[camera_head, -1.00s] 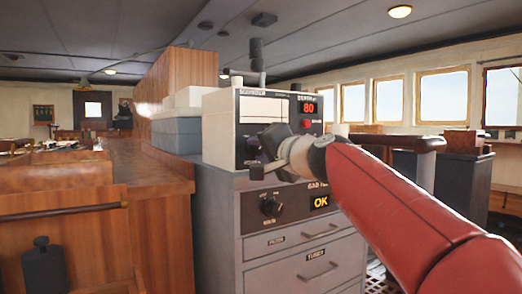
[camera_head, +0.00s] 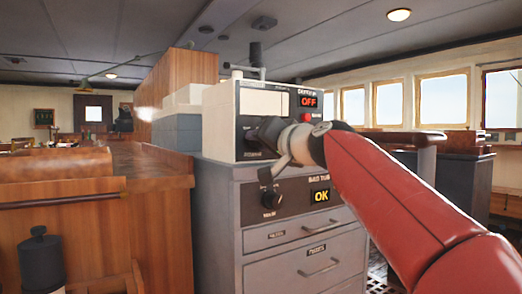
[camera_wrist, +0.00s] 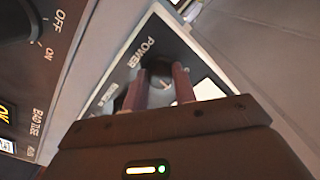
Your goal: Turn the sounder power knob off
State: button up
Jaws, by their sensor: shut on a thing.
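The sounder (camera_head: 221,118) is a pale box with a dark front panel on top of a grey cabinet. Its red display (camera_head: 309,101) reads OFF. In the wrist view, the dark round power knob (camera_wrist: 172,68) sits beside the POWER label. My gripper (camera_wrist: 161,82) is shut on this knob, one reddish finger on each side. In the head view my gripper (camera_head: 270,160) is at the sounder's lower front, and my wrist partly hides the panel there.
Below the sounder is a second panel with a dark knob (camera_head: 271,199) and a display (camera_head: 320,196) reading OK. Drawers with handles (camera_head: 319,268) are beneath. A wooden counter (camera_head: 150,180) stands close on the left.

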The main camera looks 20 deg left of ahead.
jog(key=n+b, duration=0.2)
jog(key=n, duration=0.2)
jog(key=shift+f, duration=0.15)
jog(key=shift+n+b, duration=0.4)
jog(key=shift+n, duration=1.2)
jog(key=o, duration=1)
jog(key=b+v, duration=0.3)
jog(key=v, duration=0.4)
jog(key=shift+s+d, duration=0.25)
jog(key=shift+d, duration=0.05)
